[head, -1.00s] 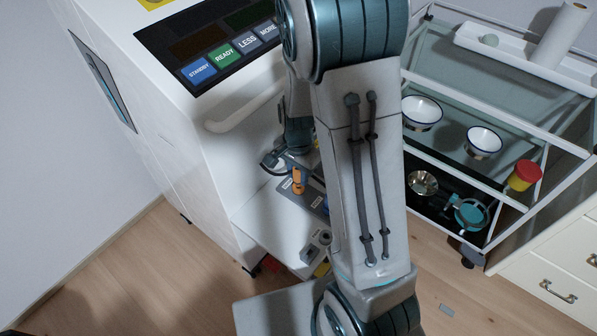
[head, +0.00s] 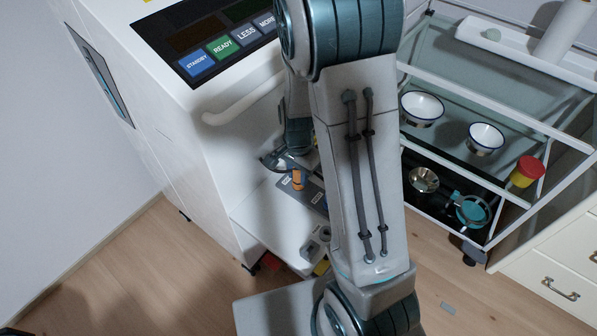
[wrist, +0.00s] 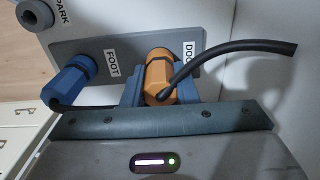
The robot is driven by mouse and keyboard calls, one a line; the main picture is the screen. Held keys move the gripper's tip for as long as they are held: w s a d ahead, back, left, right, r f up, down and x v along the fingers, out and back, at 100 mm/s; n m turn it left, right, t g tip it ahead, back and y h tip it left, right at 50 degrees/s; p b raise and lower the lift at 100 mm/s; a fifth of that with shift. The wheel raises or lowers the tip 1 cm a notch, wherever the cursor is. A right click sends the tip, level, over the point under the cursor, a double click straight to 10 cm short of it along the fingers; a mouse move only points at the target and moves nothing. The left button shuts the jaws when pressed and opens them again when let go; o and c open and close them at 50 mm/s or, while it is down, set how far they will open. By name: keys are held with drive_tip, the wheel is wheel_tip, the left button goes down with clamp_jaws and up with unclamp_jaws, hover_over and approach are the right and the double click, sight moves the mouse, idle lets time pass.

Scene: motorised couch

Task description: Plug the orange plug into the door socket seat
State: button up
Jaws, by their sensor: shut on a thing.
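The orange plug (wrist: 160,73) with its black cable is between the blue fingers of my gripper (wrist: 160,88) in the wrist view. My gripper is shut on it. The plug's far end meets the grey socket panel (wrist: 118,48) beside a partly covered label starting "DO", the door seat; the seat itself is hidden behind the plug. I cannot tell how deep the plug sits. In the head view the orange plug (head: 297,179) shows over the panel, and my arm hides much of the gripper.
A blue plug (wrist: 70,84) sits by the FOOT label, and a grey socket (wrist: 38,14) by PARK. The white cabinet (head: 190,130) with a rail stands close to my arm. A glass trolley (head: 480,90) with bowls stands right. Bare floor (head: 120,280) lies left.

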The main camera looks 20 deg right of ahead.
drive_tip(key=shift+f, duration=0.25)
drive_tip(key=o, duration=1.1)
drive_tip(key=shift+c, duration=0.2)
drive_tip(key=shift+r, duration=0.2)
wheel_tip(320, 180, up, 14)
drive_tip(key=p, duration=0.3)
drive_tip(key=shift+f, duration=0.2)
